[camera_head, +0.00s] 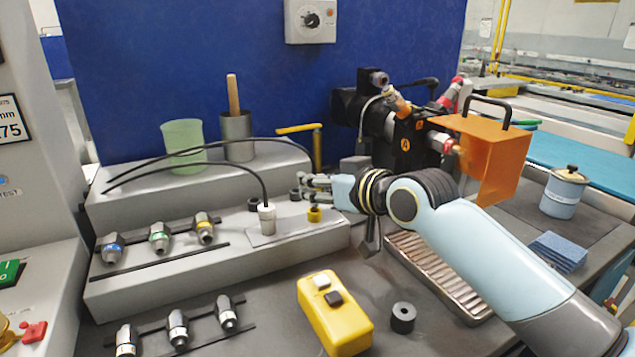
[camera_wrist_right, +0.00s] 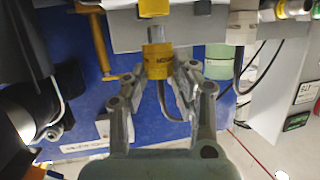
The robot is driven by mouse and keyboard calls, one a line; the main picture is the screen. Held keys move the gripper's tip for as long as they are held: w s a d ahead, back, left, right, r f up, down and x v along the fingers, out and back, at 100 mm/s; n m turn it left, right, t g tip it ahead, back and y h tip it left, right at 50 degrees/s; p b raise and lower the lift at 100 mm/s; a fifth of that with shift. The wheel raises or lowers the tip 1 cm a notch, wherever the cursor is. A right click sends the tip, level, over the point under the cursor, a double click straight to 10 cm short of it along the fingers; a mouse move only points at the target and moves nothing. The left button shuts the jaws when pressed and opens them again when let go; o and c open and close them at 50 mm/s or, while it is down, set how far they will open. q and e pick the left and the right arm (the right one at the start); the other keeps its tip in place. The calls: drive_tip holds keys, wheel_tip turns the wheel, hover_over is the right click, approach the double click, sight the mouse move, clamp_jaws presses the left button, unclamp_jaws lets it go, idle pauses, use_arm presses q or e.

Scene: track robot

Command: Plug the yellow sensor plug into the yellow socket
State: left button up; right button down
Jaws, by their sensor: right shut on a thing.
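My right gripper (camera_head: 316,187) reaches in from the right over the right end of the grey ledge. My left gripper is not in view.
Behind are a green beaker (camera_head: 183,142) and a metal cup (camera_head: 237,135).

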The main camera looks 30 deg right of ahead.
drive_tip(key=shift+f+b, duration=0.75)
drive_tip(key=shift+f, duration=0.5)
drive_tip(key=c, duration=1)
unclamp_jaws()
drive_tip(key=v, duration=1.2)
drive_tip(key=shift+s, duration=0.15)
